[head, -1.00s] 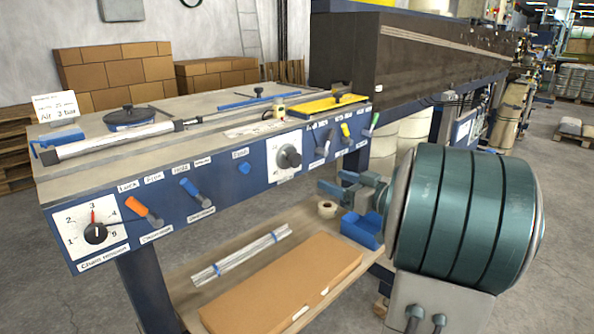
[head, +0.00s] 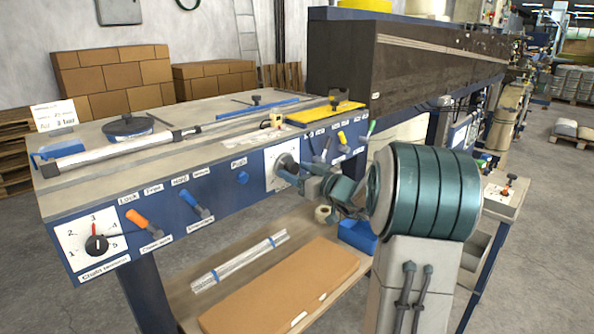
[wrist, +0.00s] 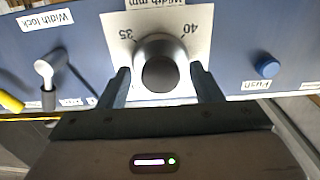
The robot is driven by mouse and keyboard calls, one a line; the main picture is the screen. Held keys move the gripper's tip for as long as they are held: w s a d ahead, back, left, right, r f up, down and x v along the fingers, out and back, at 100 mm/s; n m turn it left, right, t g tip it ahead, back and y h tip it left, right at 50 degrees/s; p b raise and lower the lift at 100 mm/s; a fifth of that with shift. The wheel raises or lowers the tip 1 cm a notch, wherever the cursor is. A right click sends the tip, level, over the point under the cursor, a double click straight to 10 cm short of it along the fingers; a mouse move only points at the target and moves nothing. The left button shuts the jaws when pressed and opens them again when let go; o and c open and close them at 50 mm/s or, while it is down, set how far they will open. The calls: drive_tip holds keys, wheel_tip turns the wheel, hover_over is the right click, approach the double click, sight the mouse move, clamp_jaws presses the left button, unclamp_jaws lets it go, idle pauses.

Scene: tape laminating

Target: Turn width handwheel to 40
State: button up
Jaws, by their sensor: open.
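The width handwheel is a dark round knob on a white dial plate. It shows in the wrist view (wrist: 160,65) in the middle, with 35 at the upper left and 40 at the upper right of the plate (wrist: 190,48). In the head view the handwheel (head: 285,161) is on the blue front panel, partly hidden by my gripper (head: 294,176). In the wrist view my gripper (wrist: 159,75) is open, one finger on each side of the knob. I cannot tell whether the fingers touch it. No pointer mark on the knob is readable.
A blue push button (wrist: 267,66) and a width lock lever (wrist: 46,75) flank the dial in the wrist view. Orange (head: 138,218) and blue (head: 190,199) levers sit on the panel. A lower shelf holds a cardboard box (head: 275,285) and a blue bin (head: 357,234).

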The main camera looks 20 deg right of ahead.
drive_tip(key=shift+w, duration=0.1)
drive_tip(key=c, duration=1)
